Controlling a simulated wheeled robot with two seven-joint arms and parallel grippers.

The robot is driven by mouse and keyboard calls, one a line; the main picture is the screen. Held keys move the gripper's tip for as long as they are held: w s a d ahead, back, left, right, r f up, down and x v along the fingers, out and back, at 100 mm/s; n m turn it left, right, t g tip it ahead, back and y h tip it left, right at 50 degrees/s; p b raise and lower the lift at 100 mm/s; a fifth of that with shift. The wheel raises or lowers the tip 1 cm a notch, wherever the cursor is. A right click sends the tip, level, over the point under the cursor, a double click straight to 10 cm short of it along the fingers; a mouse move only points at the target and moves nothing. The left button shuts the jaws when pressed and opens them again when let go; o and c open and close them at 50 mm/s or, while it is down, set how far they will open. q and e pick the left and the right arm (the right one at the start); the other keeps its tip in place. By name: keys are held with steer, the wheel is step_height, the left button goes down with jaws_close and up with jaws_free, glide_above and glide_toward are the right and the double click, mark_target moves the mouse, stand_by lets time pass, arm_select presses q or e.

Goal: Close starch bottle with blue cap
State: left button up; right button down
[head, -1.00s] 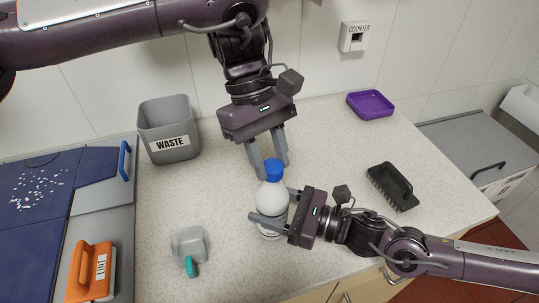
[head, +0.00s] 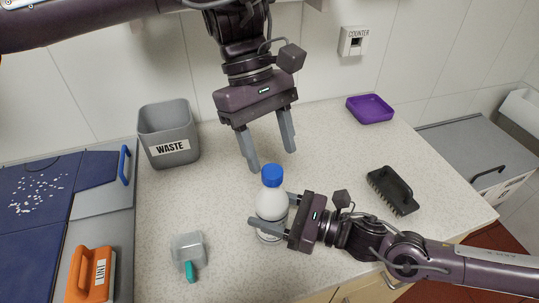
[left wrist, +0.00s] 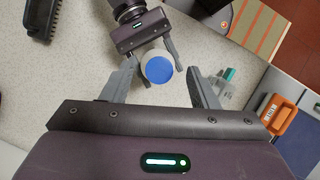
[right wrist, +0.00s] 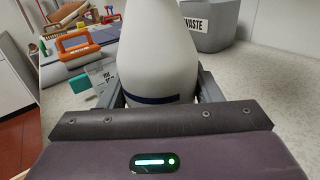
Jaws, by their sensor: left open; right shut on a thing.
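The white starch bottle (head: 271,203) stands upright on the counter with the blue cap (head: 272,175) on its top. In the left wrist view the blue cap (left wrist: 159,69) shows from above, beyond my fingers. My right gripper (head: 268,225) is shut around the bottle's lower body from the right. In the right wrist view the bottle (right wrist: 157,55) sits between the fingers and the cap is out of view. My left gripper (head: 271,160) is open and empty, above and behind the cap, apart from it. How tightly the cap sits cannot be told.
A grey waste bin (head: 168,133) stands at the back left and a purple tray (head: 370,108) at the back right. A black brush (head: 392,190) lies right. A clear scoop with a teal handle (head: 188,254) and an orange lint tool (head: 91,274) are at the front left.

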arm_select(q)
steer(key=shift+r, duration=0.4)
steer(key=shift+c, duration=0.2)
